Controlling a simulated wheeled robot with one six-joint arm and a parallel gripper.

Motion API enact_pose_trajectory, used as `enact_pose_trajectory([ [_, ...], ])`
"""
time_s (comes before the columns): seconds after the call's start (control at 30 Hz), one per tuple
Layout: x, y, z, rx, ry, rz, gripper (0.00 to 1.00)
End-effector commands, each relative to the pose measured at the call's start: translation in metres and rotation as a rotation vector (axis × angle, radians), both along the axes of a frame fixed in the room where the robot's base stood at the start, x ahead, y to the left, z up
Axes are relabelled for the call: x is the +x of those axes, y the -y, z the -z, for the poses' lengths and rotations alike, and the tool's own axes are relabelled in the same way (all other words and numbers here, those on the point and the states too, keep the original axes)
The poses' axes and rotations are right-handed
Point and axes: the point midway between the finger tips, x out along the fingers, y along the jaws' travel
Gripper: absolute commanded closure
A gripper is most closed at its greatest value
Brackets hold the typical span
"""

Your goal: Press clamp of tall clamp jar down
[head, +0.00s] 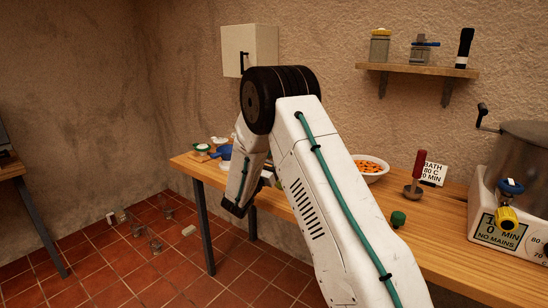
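I cannot make out a tall clamp jar or its clamp on the wooden workbench (450,250); my arm covers much of the bench's middle. My white arm folds down over the bench's front edge. Its dark lower end (238,208) is in front of that edge, left of centre. The fingers of my gripper cannot be made out there, and I cannot tell whether they touch or hold anything.
Small lids and a blue item (224,152) lie at the bench's left end. A bowl of orange pieces (369,169), a red-handled tool (417,175), a green knob (398,218) and a large pot (525,150) stand right. Small pieces (155,245) lie on the tiled floor.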

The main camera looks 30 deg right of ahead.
Motion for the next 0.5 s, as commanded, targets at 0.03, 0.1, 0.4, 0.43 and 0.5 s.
enact_pose_trajectory([
  [0.03, -0.0002, 0.0006, 0.0037, -0.032, 0.009, 0.002, 0.78],
  [0.1, -0.0005, 0.0002, 0.0051, -0.077, 0.028, 0.001, 0.78],
  [0.4, -0.0012, -0.0014, 0.0092, -0.212, 0.085, 0.002, 0.78],
  [0.43, -0.0015, -0.0015, 0.0092, -0.221, 0.089, 0.003, 0.78],
  [0.5, -0.0014, -0.0016, 0.0100, -0.235, 0.094, 0.002, 0.78],
])
